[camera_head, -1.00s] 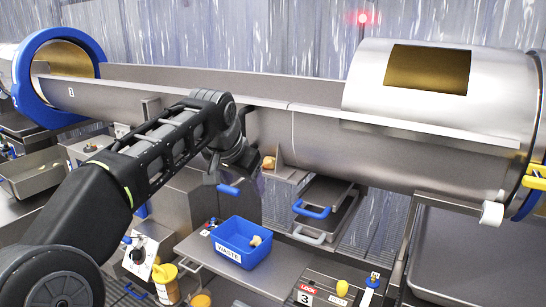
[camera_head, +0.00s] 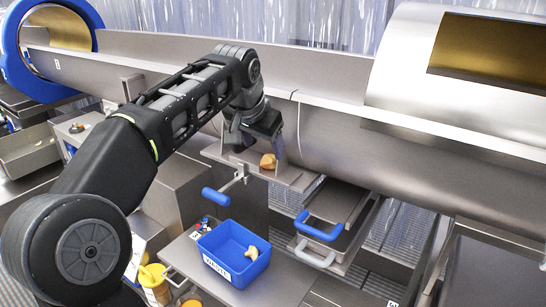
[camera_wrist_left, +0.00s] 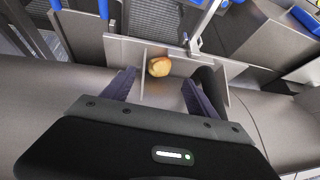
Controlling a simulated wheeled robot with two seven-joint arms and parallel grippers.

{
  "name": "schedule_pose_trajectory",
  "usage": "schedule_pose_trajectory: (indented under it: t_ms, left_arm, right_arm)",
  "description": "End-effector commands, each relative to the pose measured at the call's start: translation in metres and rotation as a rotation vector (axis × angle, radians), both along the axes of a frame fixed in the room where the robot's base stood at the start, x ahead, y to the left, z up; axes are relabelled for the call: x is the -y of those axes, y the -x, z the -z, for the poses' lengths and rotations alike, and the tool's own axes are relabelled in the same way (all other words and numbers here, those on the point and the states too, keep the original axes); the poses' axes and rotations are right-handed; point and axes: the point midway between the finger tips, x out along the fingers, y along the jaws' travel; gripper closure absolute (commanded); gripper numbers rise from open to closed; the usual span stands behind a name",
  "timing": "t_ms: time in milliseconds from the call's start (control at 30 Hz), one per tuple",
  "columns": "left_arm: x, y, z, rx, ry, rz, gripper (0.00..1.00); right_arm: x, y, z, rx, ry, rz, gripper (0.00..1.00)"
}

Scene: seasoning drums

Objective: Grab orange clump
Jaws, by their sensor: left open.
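The orange clump (camera_head: 268,161) is a small tan-orange lump on a grey metal ledge (camera_head: 292,180) below the long steel trough. It also shows in the left wrist view (camera_wrist_left: 159,67), against a thin upright divider. My left gripper (camera_head: 252,140) is above the ledge, just left of the clump in the head view. In the left wrist view its two dark fingers (camera_wrist_left: 160,84) are spread, with the clump just beyond their tips and roughly between them. The fingers appear empty. My right gripper is not in view.
A blue WASTE bin (camera_head: 226,268) holding a similar tan piece stands on a metal shelf below. A blue handle (camera_head: 216,197) hangs under the ledge. The steel trough (camera_head: 335,85) runs close behind the gripper. Blue- and white-handled trays (camera_head: 335,235) sit to the right.

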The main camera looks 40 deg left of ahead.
Motion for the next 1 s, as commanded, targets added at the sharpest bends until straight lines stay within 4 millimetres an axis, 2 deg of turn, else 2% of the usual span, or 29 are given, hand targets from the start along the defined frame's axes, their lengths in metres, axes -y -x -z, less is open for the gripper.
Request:
schedule_pose_trajectory:
  t_ms: [267,500,867,1000]
  left_arm:
    - [0.000,-0.001,0.002,-0.001,0.000,0.000,0.33]
    - [-0.004,-0.012,0.020,-0.002,0.000,0.000,0.33]
    - [-0.005,-0.015,0.023,-0.001,0.000,0.000,0.33]
    - [-0.006,-0.023,0.033,-0.004,0.001,0.001,0.33]
  right_arm:
    - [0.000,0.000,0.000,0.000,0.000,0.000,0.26]
    - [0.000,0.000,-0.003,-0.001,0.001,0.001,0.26]
    - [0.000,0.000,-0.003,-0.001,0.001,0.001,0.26]
    - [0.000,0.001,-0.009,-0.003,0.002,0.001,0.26]
